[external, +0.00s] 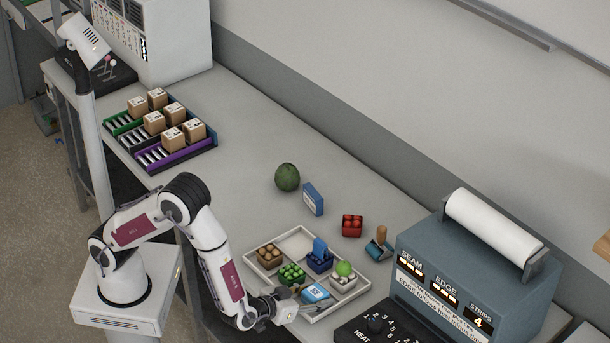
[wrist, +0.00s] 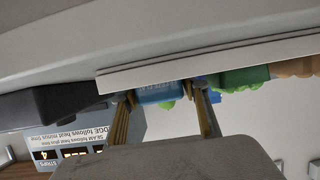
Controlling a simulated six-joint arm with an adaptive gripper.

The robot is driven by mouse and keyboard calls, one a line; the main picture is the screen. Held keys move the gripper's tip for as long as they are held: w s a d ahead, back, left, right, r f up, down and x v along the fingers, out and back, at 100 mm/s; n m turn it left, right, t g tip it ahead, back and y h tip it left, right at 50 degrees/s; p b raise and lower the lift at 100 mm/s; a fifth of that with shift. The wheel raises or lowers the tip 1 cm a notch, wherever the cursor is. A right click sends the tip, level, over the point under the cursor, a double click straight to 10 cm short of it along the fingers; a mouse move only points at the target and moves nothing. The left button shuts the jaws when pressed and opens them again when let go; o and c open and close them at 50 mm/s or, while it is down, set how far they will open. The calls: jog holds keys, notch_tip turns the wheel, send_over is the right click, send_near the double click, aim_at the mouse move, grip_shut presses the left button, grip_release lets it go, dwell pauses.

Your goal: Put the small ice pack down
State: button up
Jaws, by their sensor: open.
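The small ice pack (external: 316,293) is a light blue and white packet in the front part of the pale divided tray (external: 297,244). My gripper (external: 300,297) is open at the tray's front edge, with its fingers beside the pack. In the wrist view the blue pack (wrist: 160,93) shows between the two fingertips (wrist: 163,98), partly hidden behind the tray's white wall (wrist: 220,62). I cannot tell whether a finger still touches it, or how fully it rests on the tray floor.
Brown (external: 270,255), green (external: 291,274), and blue (external: 319,260) items and a white carton with a green ball (external: 343,279) fill nearby compartments. A red carton (external: 352,225), a stamp (external: 379,249) and a grey-blue machine (external: 460,275) stand to the right. The back-middle compartment is bare.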

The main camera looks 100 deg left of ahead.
aim_at(315, 296)
jog(key=c, duration=0.9)
jog(key=shift+r, duration=0.25)
jog(key=shift+r, duration=4.8)
jog(key=shift+d, duration=0.1)
